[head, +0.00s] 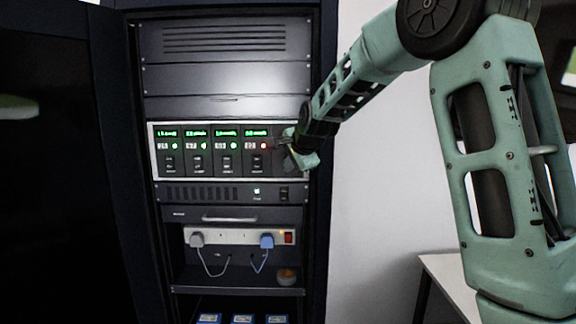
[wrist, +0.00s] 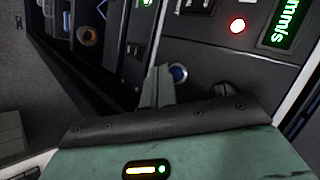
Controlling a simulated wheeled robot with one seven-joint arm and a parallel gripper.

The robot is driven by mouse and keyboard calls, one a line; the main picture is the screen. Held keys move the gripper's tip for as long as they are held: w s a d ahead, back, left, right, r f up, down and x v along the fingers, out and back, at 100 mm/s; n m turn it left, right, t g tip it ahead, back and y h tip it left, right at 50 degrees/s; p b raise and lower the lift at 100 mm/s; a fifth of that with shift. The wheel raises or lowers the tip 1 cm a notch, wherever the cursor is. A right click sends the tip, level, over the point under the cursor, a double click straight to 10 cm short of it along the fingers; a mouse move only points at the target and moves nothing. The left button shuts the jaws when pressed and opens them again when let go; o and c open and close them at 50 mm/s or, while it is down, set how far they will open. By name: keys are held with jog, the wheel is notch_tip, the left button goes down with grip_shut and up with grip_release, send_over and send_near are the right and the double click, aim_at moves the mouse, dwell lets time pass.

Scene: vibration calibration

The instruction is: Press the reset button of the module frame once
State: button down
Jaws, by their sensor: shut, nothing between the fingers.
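The module frame (head: 152,150) is a light-edged rack unit holding several dark modules with green displays. Its rightmost module shows a red light (head: 267,146), which also shows in the wrist view (wrist: 237,25). My gripper (head: 285,144) is at the right end of the frame and covers part of it. In the wrist view my gripper (wrist: 161,76) is shut and empty, its tips right beside a round blue button (wrist: 179,73) with a pale ring. The tips overlap the button's near edge in the picture; I cannot tell whether they touch it. No button label is readable.
A dark knob (wrist: 222,90) sits close to the button. Below the frame are a dark unit with a switch (head: 283,193), a drawer handle (head: 229,218) and a power strip (head: 228,237) with two plugs. The cabinet's right post is close to my arm.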

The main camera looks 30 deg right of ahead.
jog(key=shift+w+d, duration=0.25)
jog(key=shift+w, duration=0.1)
jog(key=shift+w+d, duration=0.2)
jog(key=shift+w, duration=0.1)
dwell(0.8)
jog(key=shift+s, duration=0.1)
jog(key=shift+s+a, duration=0.45)
jog(key=shift+s, duration=0.1)
dwell(0.3)
jog(key=s+a, duration=0.1)
jog(key=s+p, duration=0.1)
jog(key=s+a+p, duration=0.1)
jog(key=s, duration=0.1)
jog(key=shift+s+a, duration=0.1)
jog(key=shift+a, duration=0.25)
